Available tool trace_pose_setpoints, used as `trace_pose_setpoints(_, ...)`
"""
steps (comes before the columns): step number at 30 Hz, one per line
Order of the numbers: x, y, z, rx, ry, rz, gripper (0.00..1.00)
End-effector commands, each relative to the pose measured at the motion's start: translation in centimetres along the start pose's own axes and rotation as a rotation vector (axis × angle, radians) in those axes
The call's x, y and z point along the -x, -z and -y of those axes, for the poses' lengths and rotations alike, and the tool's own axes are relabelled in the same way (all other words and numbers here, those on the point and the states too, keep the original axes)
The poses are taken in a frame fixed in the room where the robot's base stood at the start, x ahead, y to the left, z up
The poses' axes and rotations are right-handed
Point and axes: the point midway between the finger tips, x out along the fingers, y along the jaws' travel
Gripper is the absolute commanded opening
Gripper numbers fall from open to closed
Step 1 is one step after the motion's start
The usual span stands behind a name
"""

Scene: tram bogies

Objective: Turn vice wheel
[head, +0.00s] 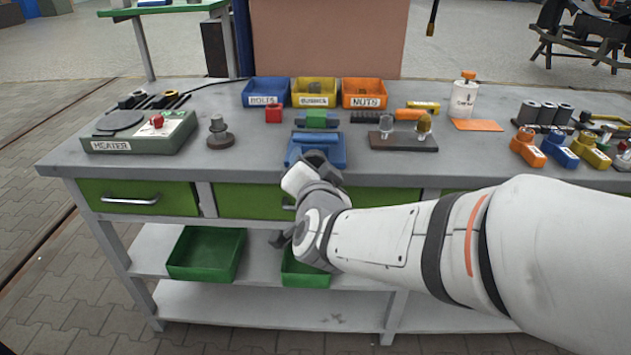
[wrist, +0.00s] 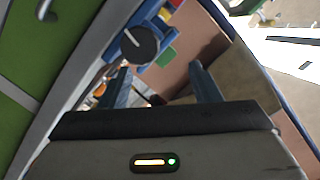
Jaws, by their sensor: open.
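The blue vice (head: 330,152) stands at the bench's front edge, with a green block (head: 317,119) in its jaws. In the wrist view the vice wheel (wrist: 139,45) is a dark round disc with a pale mark, near the tip of the left finger. My gripper (wrist: 160,67) is open, with its two fingers apart and nothing held between them. The wheel lies ahead of the left finger, off the middle of the gap; I cannot tell whether they touch. In the head view my wrist covers the front of the vice, and the wheel cannot be made out clearly.
The heater (head: 140,131) and a dark stepped part (head: 220,134) stand left of the vice. A board with two bulbs (head: 404,141) is close on its right. Blue, yellow and orange bins are behind. Green drawers (head: 138,197) and green trays (head: 206,254) lie below the bench top.

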Motion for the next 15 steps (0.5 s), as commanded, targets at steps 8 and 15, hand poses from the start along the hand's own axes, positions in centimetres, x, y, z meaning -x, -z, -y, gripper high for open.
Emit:
trace_pose_setpoints(8, -0.4, -2.9, -2.6, -0.08, -0.003, -0.183, 0.57)
trace_pose_setpoints(15, -2.4, -2.3, -2.7, -0.087, -0.008, -0.208, 0.57)
